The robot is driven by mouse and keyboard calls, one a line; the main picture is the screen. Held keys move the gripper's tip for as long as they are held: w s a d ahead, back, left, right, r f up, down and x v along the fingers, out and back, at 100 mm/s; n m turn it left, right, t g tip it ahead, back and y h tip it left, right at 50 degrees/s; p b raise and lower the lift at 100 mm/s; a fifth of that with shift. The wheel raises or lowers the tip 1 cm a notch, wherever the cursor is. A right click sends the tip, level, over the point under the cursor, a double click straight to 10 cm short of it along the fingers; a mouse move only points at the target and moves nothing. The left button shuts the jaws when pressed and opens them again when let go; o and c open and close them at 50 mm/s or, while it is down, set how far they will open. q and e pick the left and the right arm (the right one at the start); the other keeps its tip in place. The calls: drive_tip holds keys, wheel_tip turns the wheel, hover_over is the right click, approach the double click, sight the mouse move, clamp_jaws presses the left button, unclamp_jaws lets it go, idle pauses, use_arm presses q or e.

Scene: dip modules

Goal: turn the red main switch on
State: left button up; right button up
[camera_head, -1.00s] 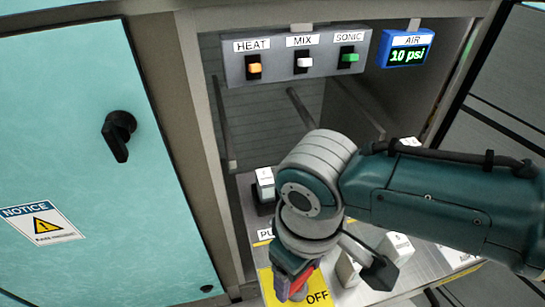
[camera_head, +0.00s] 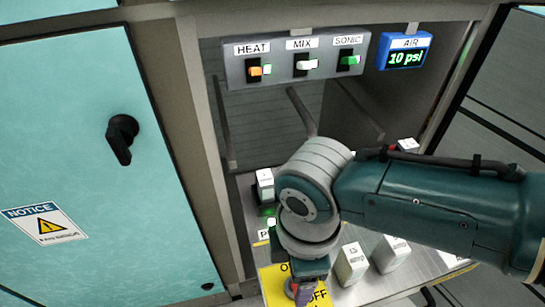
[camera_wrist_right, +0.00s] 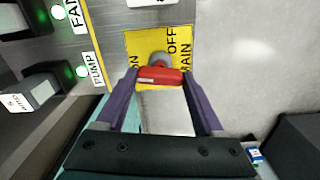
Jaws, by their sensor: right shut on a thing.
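The red main switch (camera_wrist_right: 160,75) sits on a yellow plate (camera_wrist_right: 147,42) marked ON, OFF and MAIN. In the right wrist view its red handle lies across the picture, with its white-marked end on the ON side. My right gripper (camera_wrist_right: 161,78) is shut on the handle, one finger at each end. In the head view the yellow plate (camera_head: 275,287) shows beside my right gripper (camera_head: 302,292), which mostly hides the switch. My left gripper is in neither view.
The HEAT (camera_head: 254,69), MIX (camera_head: 302,63) and SONIC (camera_head: 348,59) switches have lit lamps. Green lamps glow by PUMP (camera_wrist_right: 82,72) and FAN (camera_wrist_right: 57,13). White modules (camera_head: 351,264) stand right of my wrist. A teal cabinet door (camera_head: 80,130) is at left.

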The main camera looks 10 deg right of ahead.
drive_tip(key=shift+n, duration=0.9)
drive_tip(key=o, duration=1.4)
wheel_tip(320, 180, up, 10)
drive_tip(key=p, duration=0.4)
